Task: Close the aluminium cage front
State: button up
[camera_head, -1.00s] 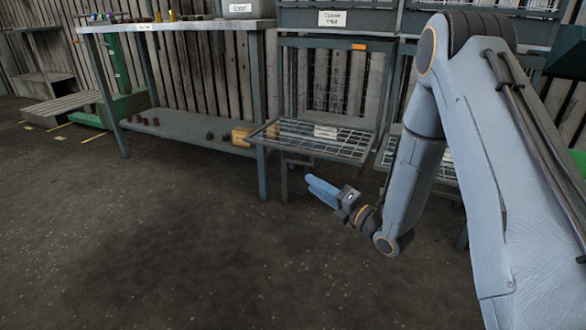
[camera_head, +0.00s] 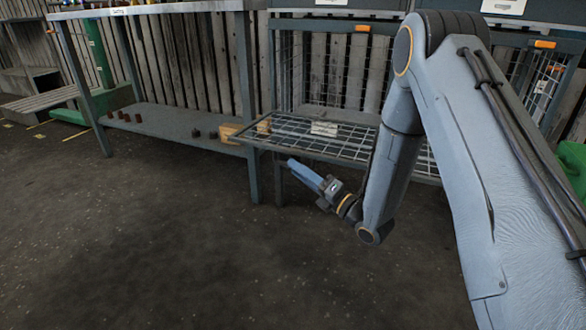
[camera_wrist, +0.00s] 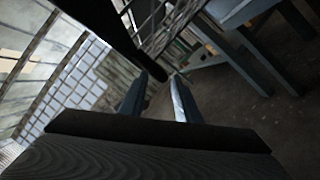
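A mesh cage front (camera_head: 290,136) is folded down and lies about level, jutting out from an open cage below the shelf. It carries a white label (camera_head: 324,128) that I cannot read. A second lowered mesh front (camera_head: 427,162) shows partly behind my arm; I cannot tell which one is aluminium. My gripper (camera_head: 298,170) is just below and in front of the nearer front's edge, apparently not touching it. In the wrist view my two fingers (camera_wrist: 158,95) stand apart with nothing between them. A dark bar (camera_wrist: 110,35) crosses above them, with pale mesh (camera_wrist: 60,90) at left.
A grey workbench (camera_head: 150,10) with a lower shelf (camera_head: 165,122) stands left of the cage, its leg (camera_head: 252,180) close to the front. A wooden block (camera_head: 229,133) sits on that shelf. Orange tags (camera_head: 362,28) mark the cages. The floor (camera_head: 120,240) ahead is clear.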

jog(key=shift+b+x, duration=0.4)
jog(key=shift+x, duration=1.1)
jog(key=shift+c, duration=0.2)
grip_shut()
